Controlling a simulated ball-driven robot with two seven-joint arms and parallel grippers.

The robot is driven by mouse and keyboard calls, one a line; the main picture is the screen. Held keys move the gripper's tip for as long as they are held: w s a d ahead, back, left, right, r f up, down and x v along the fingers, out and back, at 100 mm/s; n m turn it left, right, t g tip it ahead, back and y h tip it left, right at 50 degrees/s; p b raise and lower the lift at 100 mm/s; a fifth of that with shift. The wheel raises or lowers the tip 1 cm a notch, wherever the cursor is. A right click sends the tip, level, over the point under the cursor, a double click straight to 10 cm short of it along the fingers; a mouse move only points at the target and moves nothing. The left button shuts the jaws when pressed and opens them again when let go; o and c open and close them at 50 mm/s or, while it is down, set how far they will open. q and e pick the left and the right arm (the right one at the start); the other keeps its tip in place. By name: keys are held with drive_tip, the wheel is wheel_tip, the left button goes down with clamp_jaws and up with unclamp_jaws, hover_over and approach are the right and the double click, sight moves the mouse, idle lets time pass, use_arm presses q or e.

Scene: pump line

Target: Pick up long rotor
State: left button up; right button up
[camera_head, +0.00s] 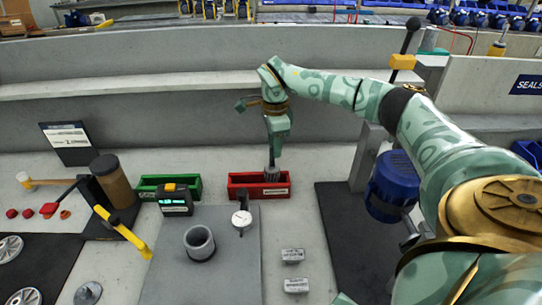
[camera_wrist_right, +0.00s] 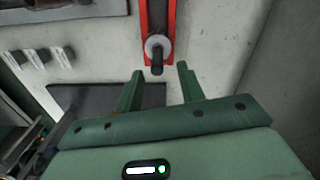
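The long rotor stands upright in the red bin (camera_head: 240,192), its grey shaft and wider lower part (camera_head: 274,177) showing in the head view. In the right wrist view the rotor appears as a pale disc with a dark shaft (camera_wrist_right: 157,62) pointing towards the camera. The red bin (camera_wrist_right: 143,20) runs behind it there. My right gripper (camera_head: 273,140) hangs above the bin. In the right wrist view its two fingers (camera_wrist_right: 161,86) are apart, with nothing between their tips. The shaft end lies roughly in line with the gap. My left gripper is not in view.
A green bin (camera_head: 147,188) stands left of the red one. In front are a display box (camera_head: 175,200), a dial gauge (camera_head: 241,220), a grey ring (camera_head: 200,243) and two small labelled blocks (camera_head: 293,255). A blue motor (camera_head: 396,180) stands at right. A low wall lies behind.

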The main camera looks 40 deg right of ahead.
sight(272, 165)
drive_tip(key=f, duration=0.1)
drive_tip(key=f+b, duration=0.1)
drive_tip(key=f, duration=0.1)
drive_tip(key=f+b, duration=0.1)
drive_tip(key=f, duration=0.1)
drive_tip(key=shift+w+a+f, duration=0.15)
drive_tip(key=shift+a+f, duration=0.05)
drive_tip(key=shift+a, duration=0.15)
drive_tip(key=shift+r, duration=0.1)
clamp_jaws()
drive_tip(key=shift+r, duration=0.2)
